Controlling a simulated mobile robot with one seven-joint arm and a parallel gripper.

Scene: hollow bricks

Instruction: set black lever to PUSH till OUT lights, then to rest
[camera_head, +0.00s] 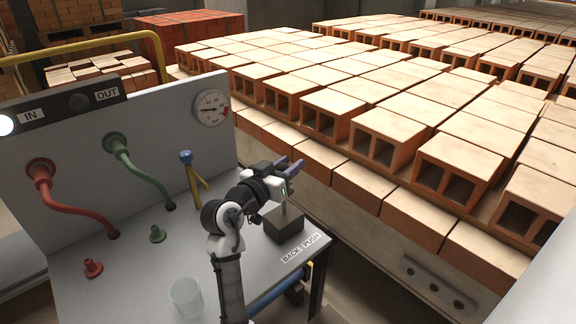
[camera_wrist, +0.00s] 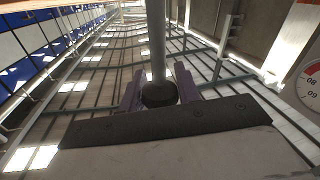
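A black lever box (camera_head: 284,226) stands on the grey bench above the "BACK PUSH" label (camera_head: 301,248). A thin grey lever rod (camera_head: 284,208) rises from it, close to upright. In the wrist view the rod (camera_wrist: 156,40) ends in a black knob (camera_wrist: 159,94). My gripper (camera_head: 290,166) is at the lever's top, its purple fingers apart; in the wrist view the gripper (camera_wrist: 160,85) has one finger on each side of the knob. I cannot tell whether they touch it. The IN lamp (camera_head: 6,125) is lit white; the OUT lamp (camera_head: 79,102) is dark.
The panel carries a gauge (camera_head: 211,107), a red hose (camera_head: 70,205) and a green hose (camera_head: 146,176). A blue-topped yellow valve handle (camera_head: 192,175) is left of my arm. A clear cup (camera_head: 187,297) stands near the front. Hollow bricks (camera_head: 378,140) fill the right side.

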